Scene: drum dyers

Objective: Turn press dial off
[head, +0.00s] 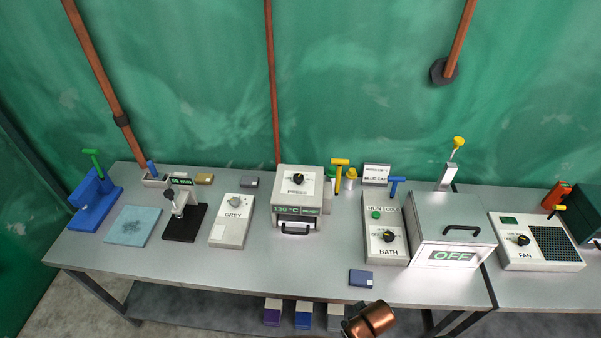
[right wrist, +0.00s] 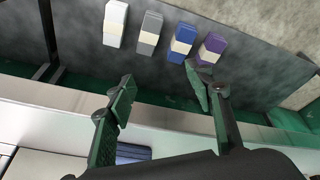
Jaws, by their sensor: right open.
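The press (head: 296,200) is a white box near the middle of the bench, with a black dial (head: 299,178) on its top plate above the word PRESS. Its green display reads about 136 °C, and a black handle is on its front. Which mark the dial points to is too small to read. My right arm shows at the bottom of the head view as a copper-coloured link, and its fingers are out of that view. In the right wrist view my right gripper (right wrist: 163,100) is open and empty near the bench's front edge. My left gripper is not in view.
A grey dial box (head: 232,222) stands left of the press, and a bath control box (head: 385,235) with an OFF-labelled tank (head: 453,230) stands to its right. A dark blue block (head: 361,278) lies near the front edge.

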